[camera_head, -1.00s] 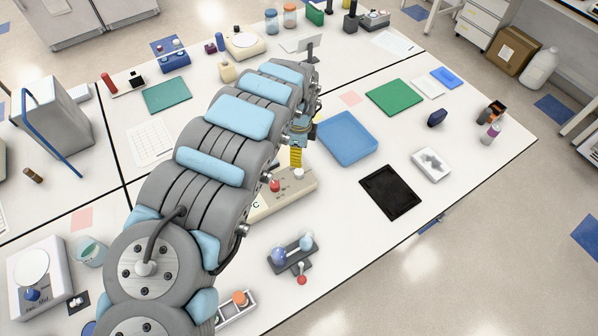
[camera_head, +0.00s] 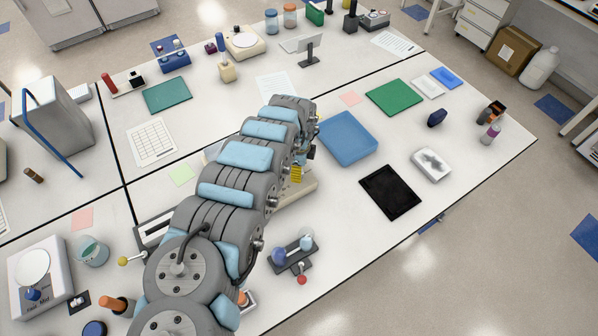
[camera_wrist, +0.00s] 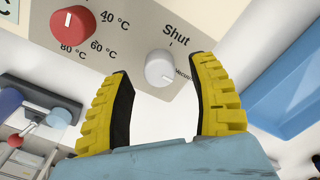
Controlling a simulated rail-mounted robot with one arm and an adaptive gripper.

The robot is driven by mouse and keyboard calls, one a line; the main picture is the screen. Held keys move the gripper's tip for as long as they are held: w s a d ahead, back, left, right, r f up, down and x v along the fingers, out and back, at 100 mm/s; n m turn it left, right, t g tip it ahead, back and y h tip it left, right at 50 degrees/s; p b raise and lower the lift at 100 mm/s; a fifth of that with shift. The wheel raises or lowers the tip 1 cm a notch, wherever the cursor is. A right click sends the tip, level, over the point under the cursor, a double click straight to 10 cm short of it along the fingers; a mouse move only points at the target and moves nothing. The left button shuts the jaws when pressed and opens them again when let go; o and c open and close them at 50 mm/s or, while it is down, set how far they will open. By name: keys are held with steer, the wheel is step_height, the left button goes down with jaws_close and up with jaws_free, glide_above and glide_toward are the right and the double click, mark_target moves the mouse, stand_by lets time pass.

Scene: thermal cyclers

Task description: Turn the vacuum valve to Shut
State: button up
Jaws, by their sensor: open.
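The vacuum valve is a pale grey round knob (camera_wrist: 159,68) on a beige panel (camera_wrist: 125,55) in the wrist view. "Shut" is printed above it and a partly covered label, seemingly "Vacuum", is at its lower right. I cannot tell surely where its pointer faces. My gripper (camera_wrist: 162,72) is open, its yellow ribbed fingers on either side below the knob, with nothing between them; contact cannot be judged. In the head view my gripper (camera_head: 296,174) is small and mostly behind my arm, over the beige device (camera_head: 300,194), whose knobs are hidden.
A red temperature knob (camera_wrist: 72,23) sits left of the valve on the same panel. A blue tray (camera_head: 347,138) lies right of the device. A black tablet (camera_head: 390,191) and a small stand with glass bulbs (camera_head: 293,253) are nearer the front edge.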

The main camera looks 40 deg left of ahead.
steer(key=shift+f, duration=1)
jaws_close()
